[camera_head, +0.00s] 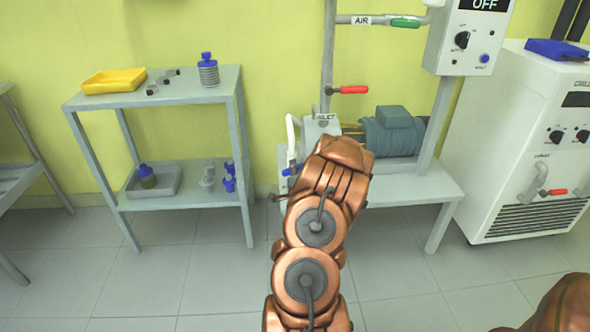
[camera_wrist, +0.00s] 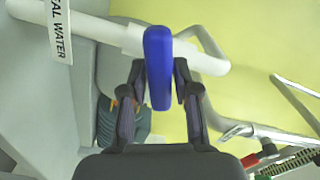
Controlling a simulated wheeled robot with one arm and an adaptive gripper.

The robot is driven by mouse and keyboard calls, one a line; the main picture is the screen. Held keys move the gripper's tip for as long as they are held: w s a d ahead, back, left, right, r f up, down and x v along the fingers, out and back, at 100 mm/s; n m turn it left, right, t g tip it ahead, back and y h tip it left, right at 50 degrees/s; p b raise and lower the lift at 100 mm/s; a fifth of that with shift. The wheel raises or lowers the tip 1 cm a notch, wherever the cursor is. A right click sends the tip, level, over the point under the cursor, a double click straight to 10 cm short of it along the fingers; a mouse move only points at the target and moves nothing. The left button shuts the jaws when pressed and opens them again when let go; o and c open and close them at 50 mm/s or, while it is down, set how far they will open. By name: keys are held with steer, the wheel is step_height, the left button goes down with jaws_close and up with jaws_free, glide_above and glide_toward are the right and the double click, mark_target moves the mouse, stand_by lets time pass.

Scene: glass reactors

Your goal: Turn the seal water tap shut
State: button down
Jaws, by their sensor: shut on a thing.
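The seal water tap has a blue lever handle (camera_wrist: 158,66), seen upright in the wrist view and crossing the white pipe (camera_wrist: 95,28). A label reading "…EAL WATER" (camera_wrist: 59,28) is on that pipe; its first letter is cut off. My gripper (camera_wrist: 160,82) is shut on the blue handle, with one dark finger on each side. In the head view the blue handle (camera_head: 290,170) shows just left of my copper arm, at the low end of the white pipe (camera_head: 291,135). My arm hides the fingers there.
A pump with a blue-grey motor (camera_head: 393,132) stands on a bench right of my arm. Red (camera_head: 350,90) and green (camera_head: 405,23) valve handles sit on pipes above. A grey shelf (camera_head: 170,95) is at left, a white chiller (camera_head: 525,140) at right. Floor between is clear.

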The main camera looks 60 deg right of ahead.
steer(key=shift+f+m+b, duration=0.3)
steer(key=shift+m+b, duration=0.3)
steer(key=shift+m, duration=0.6)
steer(key=shift+m+b, duration=0.6)
steer(key=shift+m, duration=0.3)
steer(key=shift+r, duration=0.1)
steer(key=c, duration=1)
jaws_free()
steer(key=shift+s, duration=0.1)
steer(key=v, duration=0.7)
